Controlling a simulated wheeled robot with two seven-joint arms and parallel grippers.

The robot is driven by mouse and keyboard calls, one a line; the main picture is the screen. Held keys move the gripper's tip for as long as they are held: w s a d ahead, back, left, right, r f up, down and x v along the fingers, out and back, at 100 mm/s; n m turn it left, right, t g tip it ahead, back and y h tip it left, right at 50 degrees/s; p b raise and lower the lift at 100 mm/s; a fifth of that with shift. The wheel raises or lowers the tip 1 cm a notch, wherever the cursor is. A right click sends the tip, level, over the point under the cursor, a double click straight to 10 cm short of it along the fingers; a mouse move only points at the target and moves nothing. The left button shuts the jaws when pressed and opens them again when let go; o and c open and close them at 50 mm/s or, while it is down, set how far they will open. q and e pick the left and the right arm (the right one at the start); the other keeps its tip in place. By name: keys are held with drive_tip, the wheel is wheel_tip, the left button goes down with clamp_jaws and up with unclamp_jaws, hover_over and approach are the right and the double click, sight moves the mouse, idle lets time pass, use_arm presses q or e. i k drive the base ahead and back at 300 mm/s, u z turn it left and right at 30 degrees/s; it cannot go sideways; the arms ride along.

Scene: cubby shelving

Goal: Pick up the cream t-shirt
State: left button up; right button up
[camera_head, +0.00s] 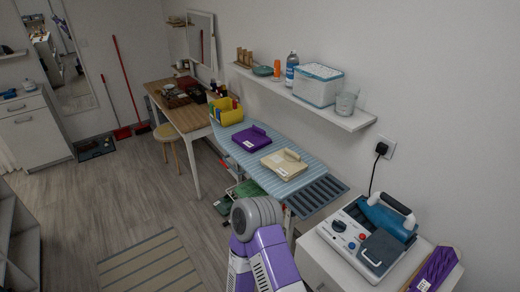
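The cream t-shirt (285,164) lies folded, with a small white label, on the blue-striped ironing board (240,155). A folded purple garment (250,138) lies just behind and to the left of it, apart from it. Nothing covers the cream t-shirt. A purple and grey link of my own arm rises from the bottom edge, in front of the board. Neither gripper shows in the view, so I cannot see their fingers or what they hold.
A yellow basket (226,111) stands at the board's far end. The floor at left is mostly clear.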

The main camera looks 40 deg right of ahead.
sight(287, 164)
drive_tip(key=i, duration=2.85)
drive_tip(key=z, duration=2.45)
